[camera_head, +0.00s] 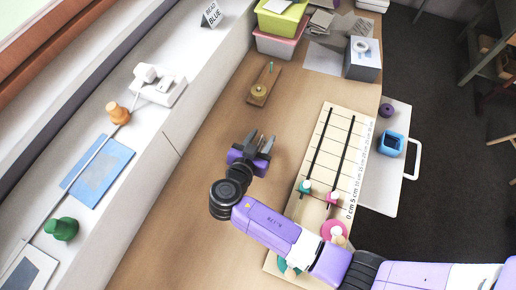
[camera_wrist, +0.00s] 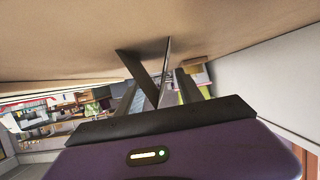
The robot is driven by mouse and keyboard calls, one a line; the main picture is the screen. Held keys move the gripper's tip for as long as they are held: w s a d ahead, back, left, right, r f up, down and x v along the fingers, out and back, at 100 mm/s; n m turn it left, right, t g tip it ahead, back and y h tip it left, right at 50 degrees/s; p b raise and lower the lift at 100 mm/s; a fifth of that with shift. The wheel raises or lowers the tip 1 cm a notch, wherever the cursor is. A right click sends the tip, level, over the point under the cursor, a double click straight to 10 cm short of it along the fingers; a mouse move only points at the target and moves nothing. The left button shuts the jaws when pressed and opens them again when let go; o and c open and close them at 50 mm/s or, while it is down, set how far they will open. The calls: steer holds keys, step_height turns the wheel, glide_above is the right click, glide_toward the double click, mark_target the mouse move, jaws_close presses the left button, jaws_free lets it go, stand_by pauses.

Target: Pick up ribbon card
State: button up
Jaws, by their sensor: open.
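My gripper (camera_head: 262,137) is over the bare wooden table (camera_head: 205,155) in the head view, left of the ruled measuring board (camera_head: 322,150). Its dark fingers are apart with nothing visible between them; they also show in the wrist view (camera_wrist: 145,48). I cannot tell for certain which thing is the ribbon card. A small wooden board with a yellowish round piece (camera_head: 259,91) lies beyond my gripper, apart from it. A flat blue sheet (camera_head: 100,171) lies on the white ledge at left. No ribbon card is recognisable in the wrist view.
The measuring board carries two dark strips, with teal and pink pieces at its near end. A grey box (camera_head: 363,66) and a green bin (camera_head: 283,18) stand at the back. The table around my gripper is clear.

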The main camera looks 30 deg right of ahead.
jaws_close()
steer(key=shift+r, duration=0.1)
stand_by(0.4)
